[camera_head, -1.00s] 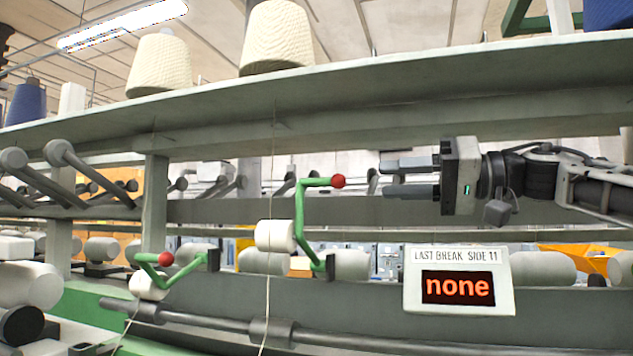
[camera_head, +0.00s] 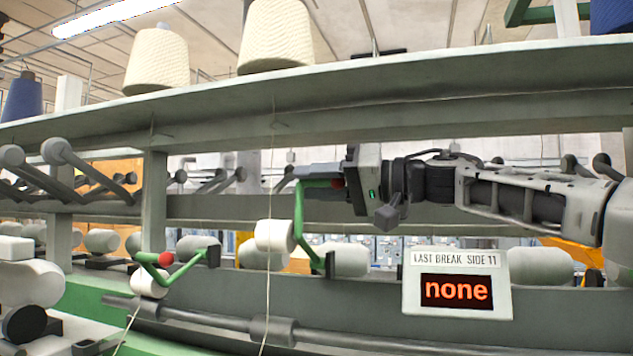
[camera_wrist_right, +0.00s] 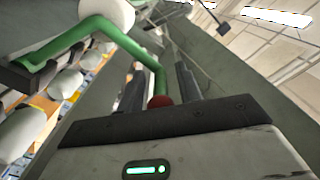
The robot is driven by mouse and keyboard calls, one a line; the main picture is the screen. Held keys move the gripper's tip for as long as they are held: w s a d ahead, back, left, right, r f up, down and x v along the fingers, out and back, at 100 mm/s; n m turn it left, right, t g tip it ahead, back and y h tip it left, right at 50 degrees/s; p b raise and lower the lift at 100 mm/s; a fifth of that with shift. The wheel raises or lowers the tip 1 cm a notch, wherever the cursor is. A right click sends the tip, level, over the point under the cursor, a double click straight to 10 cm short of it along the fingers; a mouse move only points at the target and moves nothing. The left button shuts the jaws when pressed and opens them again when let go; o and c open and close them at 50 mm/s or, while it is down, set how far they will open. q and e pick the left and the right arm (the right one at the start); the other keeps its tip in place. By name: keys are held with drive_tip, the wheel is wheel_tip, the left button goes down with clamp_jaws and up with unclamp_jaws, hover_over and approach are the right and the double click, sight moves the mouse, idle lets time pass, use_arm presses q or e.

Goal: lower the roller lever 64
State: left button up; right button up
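A raised green lever (camera_head: 299,215) with a white roller (camera_head: 273,236) stands at the middle of the head view. Its number is not readable. My right gripper (camera_head: 300,177) has its fingers around the top bar of this lever, with the red knob (camera_head: 337,183) close to the palm. In the right wrist view, the red knob (camera_wrist_right: 160,101) sits between the two parted fingers (camera_wrist_right: 160,84), with gaps at the sides. A second green lever (camera_head: 185,270) with a red knob sits lower to the left. My left gripper is not in view.
A sign (camera_head: 457,284) reading "LAST BREAK SIDE 11" and "none" hangs right of the lever. A grey shelf (camera_head: 400,95) with yarn cones runs above my right arm. A thin thread (camera_head: 268,200) hangs just left of the raised lever.

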clamp_jaws()
drive_tip(key=s+a+f+n+b, duration=0.1)
drive_tip(key=s+a+f+n, duration=0.1)
drive_tip(key=s+f+n, duration=0.2)
drive_tip(key=shift+s+f, duration=0.2)
